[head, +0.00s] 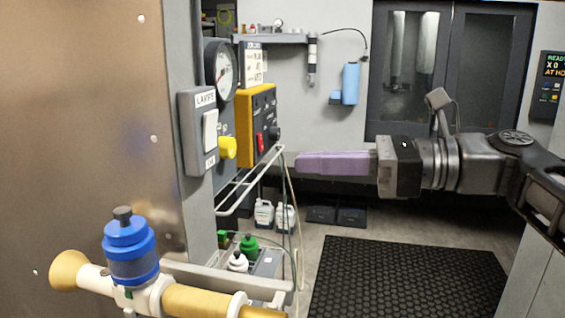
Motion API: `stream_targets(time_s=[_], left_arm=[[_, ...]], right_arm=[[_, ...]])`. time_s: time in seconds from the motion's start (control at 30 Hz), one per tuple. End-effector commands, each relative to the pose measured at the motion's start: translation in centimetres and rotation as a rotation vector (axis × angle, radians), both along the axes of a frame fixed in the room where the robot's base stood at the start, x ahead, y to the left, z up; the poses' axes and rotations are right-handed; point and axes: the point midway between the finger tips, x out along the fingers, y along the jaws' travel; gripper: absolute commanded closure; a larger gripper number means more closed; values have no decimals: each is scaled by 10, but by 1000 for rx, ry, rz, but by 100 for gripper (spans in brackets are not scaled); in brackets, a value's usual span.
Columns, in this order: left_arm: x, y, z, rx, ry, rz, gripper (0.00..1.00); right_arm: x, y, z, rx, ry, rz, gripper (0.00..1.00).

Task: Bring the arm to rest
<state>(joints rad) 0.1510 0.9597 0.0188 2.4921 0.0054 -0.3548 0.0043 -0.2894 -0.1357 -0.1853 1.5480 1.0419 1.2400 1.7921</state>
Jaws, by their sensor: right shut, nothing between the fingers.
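My right arm comes in from the right edge, and my right gripper (310,163) points left across the middle of the view. Its purple fingers lie together, shut, with nothing between them. It hangs in the air above the floor, to the right of the wire rack on the panel side. I cannot tell how near the fingertips are to the rack. My left gripper does not show.
A metal panel (85,120) fills the left, with a switch box (197,130), a gauge (221,70) and a yellow control box (257,125). A blue-capped valve (131,250) juts out low. Bottles (264,214) stand on the floor. A black mat (405,280) lies clear.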

Motion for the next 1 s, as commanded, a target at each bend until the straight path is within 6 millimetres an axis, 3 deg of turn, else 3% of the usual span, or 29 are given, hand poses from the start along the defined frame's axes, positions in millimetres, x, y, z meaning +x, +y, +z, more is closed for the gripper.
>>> stream_targets(time_s=[0.2, 0.63, 0.77, 0.87, 0.97, 1.0], left_arm=[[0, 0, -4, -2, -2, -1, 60], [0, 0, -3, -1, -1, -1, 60], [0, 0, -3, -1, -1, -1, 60], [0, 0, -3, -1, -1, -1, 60], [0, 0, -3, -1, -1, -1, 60], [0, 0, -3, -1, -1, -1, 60]], right_arm=[[-5, -17, -2, 0, 0, 0, 100], [-6, -18, -2, -8, -26, 1, 100], [10, -24, -1, -52, -154, -56, 100], [43, -34, -21, -180, -323, -169, 100], [86, -38, -75, -409, -486, -255, 100], [102, -39, -102, -506, -534, -268, 100]])
